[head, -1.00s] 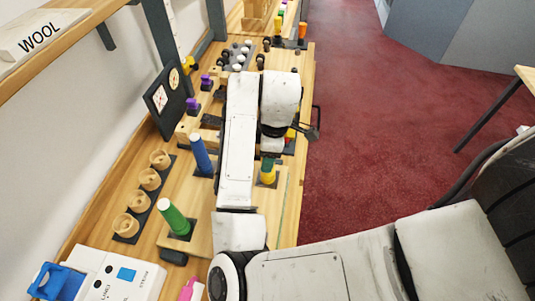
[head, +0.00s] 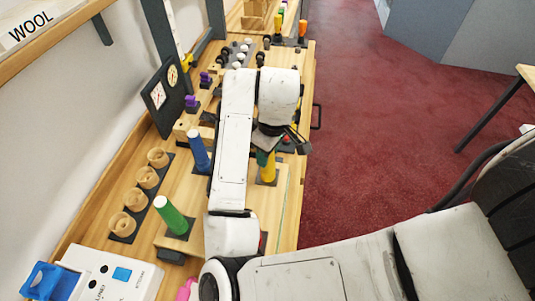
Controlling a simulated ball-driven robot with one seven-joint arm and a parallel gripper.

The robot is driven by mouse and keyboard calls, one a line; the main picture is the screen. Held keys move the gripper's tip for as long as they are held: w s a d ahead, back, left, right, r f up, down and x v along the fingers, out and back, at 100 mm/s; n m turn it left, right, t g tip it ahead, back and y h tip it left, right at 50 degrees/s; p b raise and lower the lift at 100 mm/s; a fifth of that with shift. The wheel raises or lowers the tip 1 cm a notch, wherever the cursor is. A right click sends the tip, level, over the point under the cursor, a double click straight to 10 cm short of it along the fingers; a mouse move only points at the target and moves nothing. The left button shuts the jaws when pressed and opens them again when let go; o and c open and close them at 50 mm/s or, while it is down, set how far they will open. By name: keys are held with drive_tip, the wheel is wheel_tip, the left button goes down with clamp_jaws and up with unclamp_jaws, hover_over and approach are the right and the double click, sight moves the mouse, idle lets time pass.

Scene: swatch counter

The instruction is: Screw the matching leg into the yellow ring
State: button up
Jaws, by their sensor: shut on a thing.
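A yellow leg (head: 269,166) stands roughly upright below my gripper, at a dark square base on the wooden board. The yellow ring cannot be told apart from the leg's lower end, so I cannot tell whether the leg is in it. My gripper (head: 269,148) is partly hidden by my own wrist and is shut on the leg's top. A small green patch (head: 262,158) shows just left of the leg; what it belongs to is unclear. A blue leg (head: 199,150) and a green leg (head: 171,215) stand on dark bases to the left.
Several wooden cups (head: 135,199) line the left side near a white device (head: 110,278). A dark dial panel (head: 164,95) stands at the wall. A red knob (head: 286,139) is close behind my gripper. Open red carpet lies right of the counter.

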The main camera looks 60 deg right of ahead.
drive_tip(key=m+b, duration=0.1)
drive_tip(key=m, duration=0.4)
drive_tip(key=shift+h, duration=0.3)
drive_tip(key=o, duration=1.1)
drive_tip(key=shift+o, duration=0.7)
drive_tip(key=shift+o, duration=1.1)
drive_tip(key=shift+r, duration=0.1)
wheel_tip(320, 180, up, 4)
drive_tip(key=p, duration=0.3)
drive_tip(key=shift+p, duration=0.3)
drive_tip(key=shift+r, duration=0.9)
